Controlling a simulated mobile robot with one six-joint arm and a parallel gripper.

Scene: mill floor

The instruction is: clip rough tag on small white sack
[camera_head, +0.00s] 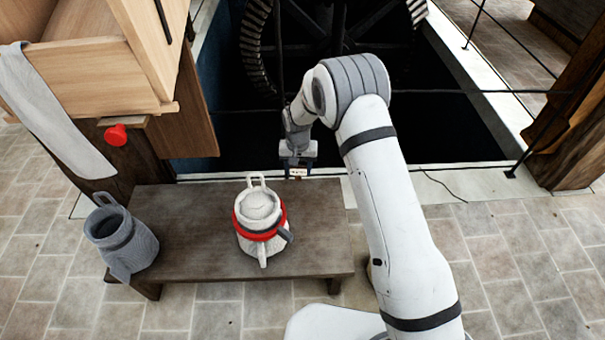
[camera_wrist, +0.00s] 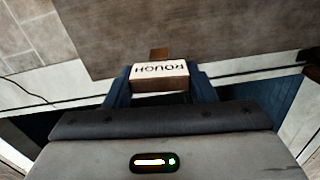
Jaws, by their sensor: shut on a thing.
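My gripper (camera_head: 298,168) is shut on the rough tag (camera_head: 298,172), beyond the back right of the bench. In the wrist view, my gripper (camera_wrist: 160,80) has its blue fingers on both sides of the tag (camera_wrist: 160,70), a pale block reading "ROUGH" upside down with a brown piece at its far end. The small white sack (camera_head: 258,207) stands on the bench, with a red band around it, a grey tab at its right and pale loops at front and back. The tag is apart from the sack, to its upper right.
A grey sack (camera_head: 120,240) stands at the left end of the dark wooden bench (camera_head: 190,215). A wooden chute (camera_head: 80,70) with a hanging pale cloth (camera_head: 50,110) and a red knob (camera_head: 115,135) is at upper left. A dark pit with a gear wheel (camera_head: 335,35) lies behind.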

